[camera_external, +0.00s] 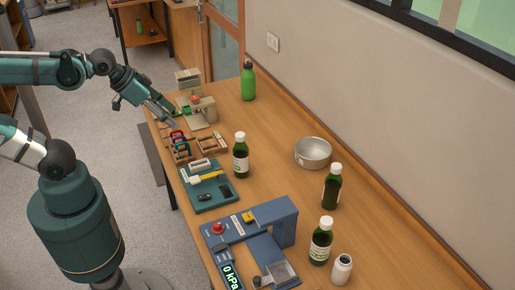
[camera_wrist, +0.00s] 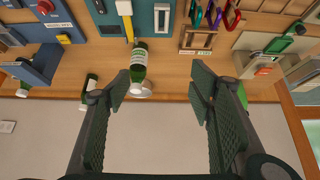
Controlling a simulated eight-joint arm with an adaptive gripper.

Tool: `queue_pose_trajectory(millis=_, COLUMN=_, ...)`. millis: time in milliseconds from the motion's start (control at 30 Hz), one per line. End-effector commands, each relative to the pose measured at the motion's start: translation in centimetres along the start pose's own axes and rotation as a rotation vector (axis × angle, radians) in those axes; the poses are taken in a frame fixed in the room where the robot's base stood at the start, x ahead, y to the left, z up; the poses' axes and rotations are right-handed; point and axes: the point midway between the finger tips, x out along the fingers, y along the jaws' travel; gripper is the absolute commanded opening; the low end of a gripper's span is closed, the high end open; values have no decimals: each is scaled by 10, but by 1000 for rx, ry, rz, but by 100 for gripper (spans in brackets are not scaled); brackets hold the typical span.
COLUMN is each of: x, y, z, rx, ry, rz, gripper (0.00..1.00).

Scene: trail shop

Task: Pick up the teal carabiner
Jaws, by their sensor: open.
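Several coloured carabiners hang or stand in a row at a wooden organiser (camera_external: 211,144) on the table. A green-teal carabiner (camera_external: 182,147) is small in the external view, near red and purple ones. In the wrist view, a green carabiner (camera_wrist: 196,16), a purple one (camera_wrist: 214,15) and a red one (camera_wrist: 232,18) show at the top edge; I cannot tell if the green one is the teal one. My gripper (camera_external: 172,115) is above the table's near edge, a little beyond the carabiners.
A dark bottle (camera_external: 241,158) stands right of the organiser, and a green bottle (camera_external: 248,82) farther back. A teal board (camera_external: 207,197), a blue press (camera_external: 280,222) and a metal pot (camera_external: 313,152) share the table. A beige device (camera_external: 203,108) is beside my gripper.

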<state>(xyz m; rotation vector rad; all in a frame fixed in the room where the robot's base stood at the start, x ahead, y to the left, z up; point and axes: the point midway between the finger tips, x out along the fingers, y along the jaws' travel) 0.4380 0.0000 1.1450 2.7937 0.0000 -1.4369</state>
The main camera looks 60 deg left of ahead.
Motion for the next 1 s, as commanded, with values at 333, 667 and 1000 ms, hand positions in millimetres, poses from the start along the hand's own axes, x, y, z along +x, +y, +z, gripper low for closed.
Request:
queue_pose_trajectory(millis=333, x=0, y=0, z=0, rx=-7, ry=-3, rz=-1, gripper=53)
queue_pose_trajectory(millis=667, x=11, y=-8, z=-4, rx=-139, ry=-55, rz=-14, gripper=53)
queue_pose_trajectory(millis=1000, x=35, y=-23, z=-5, rx=-415, ry=-161, rz=-58, gripper=53)
